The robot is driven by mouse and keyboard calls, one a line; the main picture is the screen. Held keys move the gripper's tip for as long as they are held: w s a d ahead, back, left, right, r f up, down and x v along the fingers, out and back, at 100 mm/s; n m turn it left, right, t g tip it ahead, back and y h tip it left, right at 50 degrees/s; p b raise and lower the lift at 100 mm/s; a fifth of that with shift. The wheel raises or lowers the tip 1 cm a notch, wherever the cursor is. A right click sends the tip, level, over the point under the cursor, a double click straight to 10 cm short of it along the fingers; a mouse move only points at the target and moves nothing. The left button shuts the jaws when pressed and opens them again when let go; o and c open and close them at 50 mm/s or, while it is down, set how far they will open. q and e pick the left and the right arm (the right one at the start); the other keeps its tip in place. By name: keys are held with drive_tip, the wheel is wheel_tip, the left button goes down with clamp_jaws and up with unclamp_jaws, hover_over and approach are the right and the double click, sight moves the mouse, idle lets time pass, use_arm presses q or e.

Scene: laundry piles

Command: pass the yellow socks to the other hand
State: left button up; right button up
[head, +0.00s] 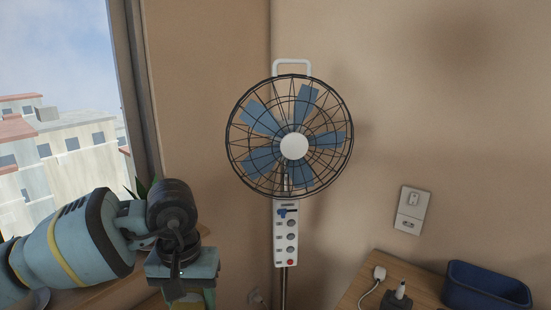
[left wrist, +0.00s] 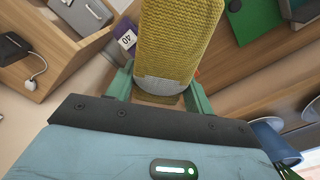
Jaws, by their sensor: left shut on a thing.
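The yellow socks (left wrist: 178,40) show in the left wrist view as a ribbed yellow piece with a grey patch at the near end. My left gripper (left wrist: 160,88) is shut on them, with one green finger on each side of the grey end. In the head view my left arm comes in from the left and its wrist points down; the left gripper (head: 182,292) is at the bottom edge there, and the socks cannot be made out. My right gripper is in neither view.
A standing fan (head: 293,146) is in front of the wall, right of my left arm. A blue bin (head: 486,288) stands on a wooden surface (head: 362,285) at lower right. The left wrist view shows a purple card (left wrist: 127,40) and a green item (left wrist: 254,20).

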use_arm(q)
drive_tip(key=s+a+f, duration=0.3)
drive_tip(key=a, duration=0.3)
drive_tip(key=shift+s+a, duration=0.3)
drive_tip(key=shift+s, duration=0.05)
drive_tip(key=shift+d, duration=0.15)
drive_tip(key=w+d+m, duration=0.1)
drive_tip(key=w+d, duration=0.1)
drive_tip(key=d, duration=1.1)
drive_tip(key=w+d+m, duration=0.1)
drive_tip(key=w+d, duration=0.1)
drive_tip(key=d, duration=1.2)
drive_tip(key=shift+a, duration=0.1)
